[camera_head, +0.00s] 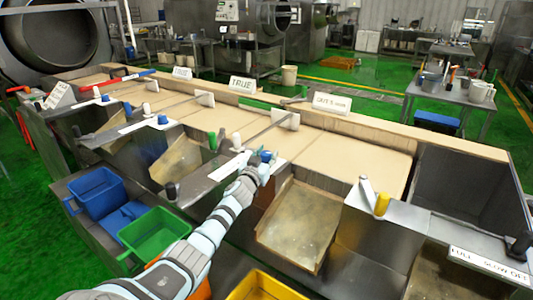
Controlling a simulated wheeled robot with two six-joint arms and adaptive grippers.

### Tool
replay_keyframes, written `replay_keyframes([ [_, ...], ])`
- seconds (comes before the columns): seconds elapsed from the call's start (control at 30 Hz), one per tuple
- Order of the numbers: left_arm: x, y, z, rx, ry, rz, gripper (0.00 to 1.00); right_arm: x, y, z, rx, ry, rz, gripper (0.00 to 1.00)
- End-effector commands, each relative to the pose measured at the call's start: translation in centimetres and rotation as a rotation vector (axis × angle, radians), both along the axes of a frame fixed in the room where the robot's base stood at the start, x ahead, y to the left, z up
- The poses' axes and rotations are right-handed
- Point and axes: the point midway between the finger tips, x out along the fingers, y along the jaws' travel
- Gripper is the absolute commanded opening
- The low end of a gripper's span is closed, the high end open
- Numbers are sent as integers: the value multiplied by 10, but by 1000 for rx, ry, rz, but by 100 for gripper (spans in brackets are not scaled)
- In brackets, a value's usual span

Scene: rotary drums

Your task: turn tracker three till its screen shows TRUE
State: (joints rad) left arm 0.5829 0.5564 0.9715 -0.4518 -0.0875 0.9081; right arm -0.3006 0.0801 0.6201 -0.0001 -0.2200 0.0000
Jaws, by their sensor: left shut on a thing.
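My left gripper (262,167) is at the machine's middle, shut on a small blue knob (266,155), which its fingers partly hide. A white knob (237,141) stands just left of it. Screens stand along the machine's back rail: one reads TRUE (182,73), another reads TRUE (243,85), and a screen to the right (332,103) carries longer text ending in what looks like "mm". A tilted screen at the far left (57,95) is hard to read. I cannot tell which one belongs to tracker three. My right gripper is out of view.
More knobs stand along the front edge: a blue one (162,119) to the left and a yellow one (382,204) to the right. Blue (97,190), green (153,232) and yellow (262,288) bins sit below. A sign (488,267) is at the lower right.

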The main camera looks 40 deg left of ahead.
Motion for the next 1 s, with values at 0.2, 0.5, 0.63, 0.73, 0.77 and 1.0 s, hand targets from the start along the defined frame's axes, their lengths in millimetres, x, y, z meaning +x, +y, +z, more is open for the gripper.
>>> replay_keyframes([
  [0.2, 0, 0, -1, 0, 1, 0, 6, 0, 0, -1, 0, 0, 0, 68],
  [0.5, 0, 0, -1, 1, 1, 1, 55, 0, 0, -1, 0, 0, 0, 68],
  [0.63, 0, 0, 0, 1, 0, 1, 55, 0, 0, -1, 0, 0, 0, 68],
  [0.73, -2, 0, -1, 1, 0, 1, 55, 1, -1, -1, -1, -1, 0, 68],
  [0.77, -3, -1, -1, 2, 1, 1, 55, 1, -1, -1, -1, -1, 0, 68],
  [1.0, -43, -17, -2, 6, 3, -3, 55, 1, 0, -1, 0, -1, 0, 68],
])
